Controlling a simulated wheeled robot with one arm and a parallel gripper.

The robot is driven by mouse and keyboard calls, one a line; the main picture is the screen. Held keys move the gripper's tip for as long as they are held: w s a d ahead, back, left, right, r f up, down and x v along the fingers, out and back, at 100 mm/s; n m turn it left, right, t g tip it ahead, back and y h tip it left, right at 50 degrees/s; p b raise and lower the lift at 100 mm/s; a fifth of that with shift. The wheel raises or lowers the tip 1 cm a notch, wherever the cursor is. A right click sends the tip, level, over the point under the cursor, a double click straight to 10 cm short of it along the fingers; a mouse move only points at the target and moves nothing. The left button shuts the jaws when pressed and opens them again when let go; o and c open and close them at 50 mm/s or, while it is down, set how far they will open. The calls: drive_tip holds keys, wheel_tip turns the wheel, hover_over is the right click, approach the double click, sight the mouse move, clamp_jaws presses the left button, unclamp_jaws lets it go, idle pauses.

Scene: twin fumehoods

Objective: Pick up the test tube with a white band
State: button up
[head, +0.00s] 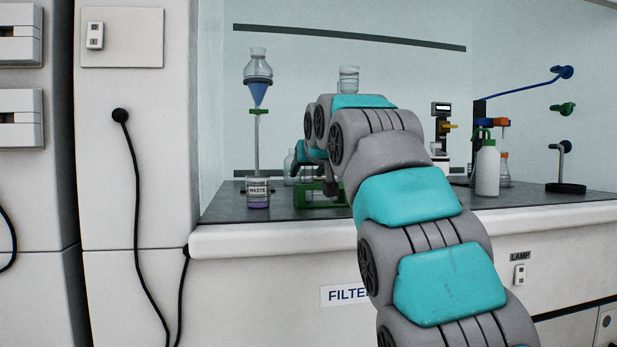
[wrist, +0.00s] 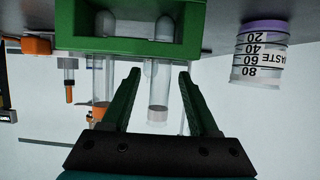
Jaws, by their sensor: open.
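In the wrist view, which looks upside down, a clear test tube (wrist: 160,80) with a pale whitish band hangs from the green rack (wrist: 75,37). It stands between the two green fingers of my gripper (wrist: 159,72), which are open with a gap on each side of the tube. A second tube (wrist: 102,80) with orange contents is to the left, outside the fingers and partly behind the left one. In the head view the green rack (head: 318,202) shows low on the bench; my arm hides most of the tubes and gripper there.
A waste beaker (head: 258,193) stands left of the rack under a funnel with blue liquid (head: 259,94); it also shows close by in the wrist view (wrist: 258,52). A white bottle (head: 487,168) and a dark stand (head: 566,187) are at the right. The hood's front ledge (head: 270,238) is clear.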

drive_tip(key=shift+x, duration=1.3)
clamp_jaws()
